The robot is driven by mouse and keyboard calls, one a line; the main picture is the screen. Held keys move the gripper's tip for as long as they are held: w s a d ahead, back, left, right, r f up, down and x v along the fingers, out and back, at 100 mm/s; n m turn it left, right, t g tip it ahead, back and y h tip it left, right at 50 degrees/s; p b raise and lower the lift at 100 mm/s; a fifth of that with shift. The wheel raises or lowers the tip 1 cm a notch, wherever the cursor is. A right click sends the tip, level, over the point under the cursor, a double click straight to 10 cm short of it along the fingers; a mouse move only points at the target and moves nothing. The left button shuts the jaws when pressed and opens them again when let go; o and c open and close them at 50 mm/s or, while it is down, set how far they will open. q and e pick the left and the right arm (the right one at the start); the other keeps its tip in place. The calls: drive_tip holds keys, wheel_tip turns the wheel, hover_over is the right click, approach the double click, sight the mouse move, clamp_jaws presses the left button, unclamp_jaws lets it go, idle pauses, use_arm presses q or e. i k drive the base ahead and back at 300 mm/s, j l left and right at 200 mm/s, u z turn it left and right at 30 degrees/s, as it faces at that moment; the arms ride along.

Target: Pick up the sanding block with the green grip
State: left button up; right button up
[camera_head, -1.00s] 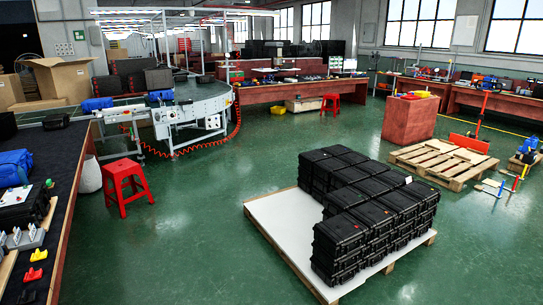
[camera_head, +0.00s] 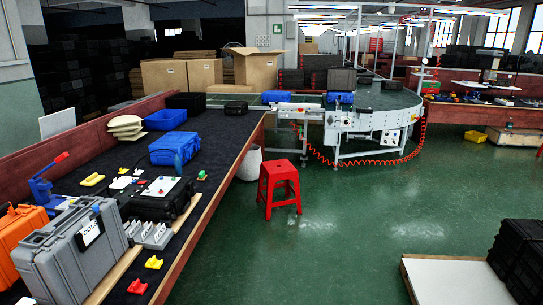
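I cannot single out a sanding block with a green grip. Small pieces with some green and white (camera_head: 121,182) lie on the dark bench (camera_head: 215,150) at the left, too small to identify. A yellow piece (camera_head: 153,262) and a red piece (camera_head: 137,287) lie near the bench's front edge, and another yellow piece (camera_head: 92,179) lies farther back. Neither of my grippers is in view.
The curved conveyor (camera_head: 375,105) is behind. Green floor (camera_head: 330,250) is open at centre.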

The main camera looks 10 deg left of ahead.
sight(202, 176)
drive_tip(key=i+l+u, duration=0.1)
drive_tip(key=i+u, duration=0.25)
drive_tip(key=i+l+u, duration=0.3)
drive_tip(key=i, duration=0.3)
drive_tip(key=i+l+u, duration=0.2)
drive_tip(key=i+u, duration=0.25)
drive_tip(key=u, duration=1)
drive_tip(key=i+l, duration=0.15)
drive_tip(key=l, duration=0.2)
drive_tip(key=i+l, duration=0.15)
drive_tip(key=l, duration=0.15)
drive_tip(key=i+l+u, duration=0.1)
drive_tip(key=l, duration=0.25)
drive_tip(key=i+l, duration=0.25)
drive_tip(key=l, duration=0.1)
